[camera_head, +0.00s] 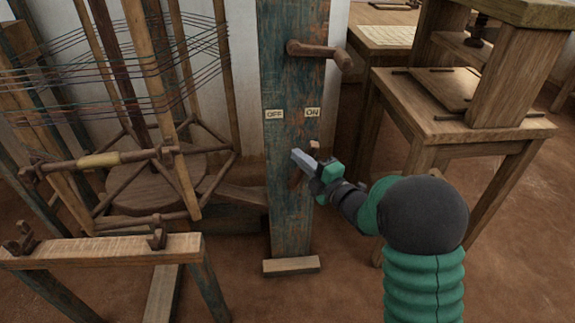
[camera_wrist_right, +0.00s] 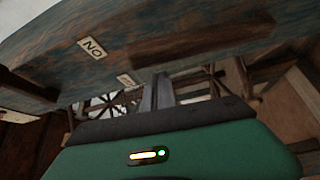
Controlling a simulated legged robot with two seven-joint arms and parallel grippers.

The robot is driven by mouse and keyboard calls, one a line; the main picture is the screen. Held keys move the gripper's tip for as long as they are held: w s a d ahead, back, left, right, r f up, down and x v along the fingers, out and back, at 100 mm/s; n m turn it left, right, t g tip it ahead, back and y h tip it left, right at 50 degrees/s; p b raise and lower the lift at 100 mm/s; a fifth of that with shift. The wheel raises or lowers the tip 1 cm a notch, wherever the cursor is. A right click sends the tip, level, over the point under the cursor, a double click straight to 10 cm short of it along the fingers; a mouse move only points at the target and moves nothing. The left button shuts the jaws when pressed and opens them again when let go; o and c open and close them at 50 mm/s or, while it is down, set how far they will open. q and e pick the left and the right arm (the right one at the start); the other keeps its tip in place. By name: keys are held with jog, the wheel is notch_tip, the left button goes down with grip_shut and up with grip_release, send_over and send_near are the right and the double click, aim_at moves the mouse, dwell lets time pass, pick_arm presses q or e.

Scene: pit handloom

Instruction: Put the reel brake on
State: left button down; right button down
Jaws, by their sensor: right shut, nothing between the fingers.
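A blue-green worn wooden post (camera_head: 290,215) stands in the middle of the head view, with an OFF label (camera_head: 274,115) on its left and an ON label (camera_head: 312,112) on its right. A short brown wooden lever (camera_head: 314,149) is on the post below the labels, partly hidden by my right gripper (camera_head: 297,158). The right gripper is shut and empty, in front of the post at the lever. In the right wrist view the lever (camera_wrist_right: 205,42) lies along the post beside the fingers, apart from them as far as I can tell; the ON label (camera_wrist_right: 92,47) is also there. My left gripper is not in view.
A wooden crank handle (camera_head: 320,52) sticks out near the top of the post. A reel with thin threads (camera_head: 150,70) stands at left, behind a low trestle (camera_head: 100,250). A wooden table (camera_head: 440,120) is at right. The floor at front right is bare.

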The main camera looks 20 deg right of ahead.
jog(key=d+m, duration=0.1)
jog(key=d+t+b, duration=0.1)
jog(key=shift+s+d+f+m, duration=0.2)
jog(key=shift+s+d+m, duration=0.1)
jog(key=shift+s+m, duration=0.1)
jog(key=shift+d, duration=0.1)
jog(key=shift+w, duration=0.1)
